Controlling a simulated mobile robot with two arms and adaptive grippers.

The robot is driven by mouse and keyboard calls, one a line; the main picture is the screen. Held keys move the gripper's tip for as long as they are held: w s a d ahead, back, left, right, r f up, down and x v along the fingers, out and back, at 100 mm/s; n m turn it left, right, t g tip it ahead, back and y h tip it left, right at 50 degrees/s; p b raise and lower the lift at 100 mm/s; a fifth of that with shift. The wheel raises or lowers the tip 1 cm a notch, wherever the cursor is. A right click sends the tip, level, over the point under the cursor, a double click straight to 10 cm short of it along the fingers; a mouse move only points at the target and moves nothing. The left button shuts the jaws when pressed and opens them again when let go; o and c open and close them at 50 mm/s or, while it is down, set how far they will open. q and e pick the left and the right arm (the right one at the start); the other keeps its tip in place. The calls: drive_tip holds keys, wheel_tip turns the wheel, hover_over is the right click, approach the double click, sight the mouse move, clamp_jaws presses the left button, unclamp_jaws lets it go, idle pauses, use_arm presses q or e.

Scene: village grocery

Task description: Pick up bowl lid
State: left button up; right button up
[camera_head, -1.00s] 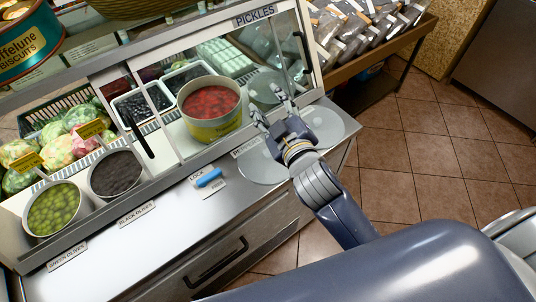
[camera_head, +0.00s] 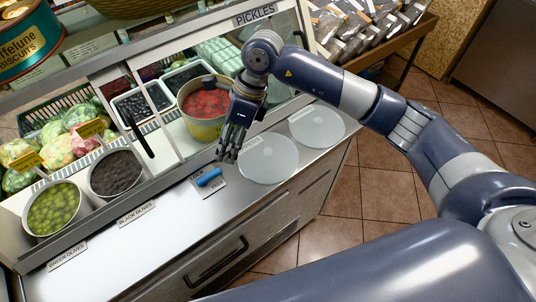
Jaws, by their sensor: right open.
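Two round, translucent bowl lids lie flat on the steel counter: a near lid (camera_head: 268,160) and a far lid (camera_head: 317,127) to its right. My right gripper (camera_head: 228,158) is open and empty, fingers pointing down, just left of the near lid and close to the counter. I cannot tell its exact height. A bowl with red contents (camera_head: 203,105) stands behind it in the display case, partly hidden by the gripper. My left gripper is not in view.
A blue-handled lock piece (camera_head: 209,177) lies on the counter close to the gripper. Bowls of green olives (camera_head: 55,208) and black olives (camera_head: 118,175) stand left. The glass case front (camera_head: 155,110) is behind.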

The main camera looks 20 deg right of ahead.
drive_tip(key=w+d+h, duration=0.3)
drive_tip(key=d+h, duration=0.1)
drive_tip(key=d, duration=0.6)
drive_tip(key=p, duration=0.1)
hover_over(268, 151)
drive_tip(key=w, duration=0.1)
wheel_tip(268, 151, down, 4)
drive_tip(key=shift+r+m+t+h, duration=0.2)
drive_tip(key=shift+m+t+h, duration=0.1)
drive_tip(key=shift+f, duration=0.35)
drive_tip(key=f+p, duration=0.1)
drive_tip(key=f, duration=0.1)
drive_tip(key=s+f+p, duration=0.1)
drive_tip(key=f+p, duration=0.1)
drive_tip(key=shift+f, duration=0.75)
drive_tip(key=shift+c, duration=0.6)
clamp_jaws()
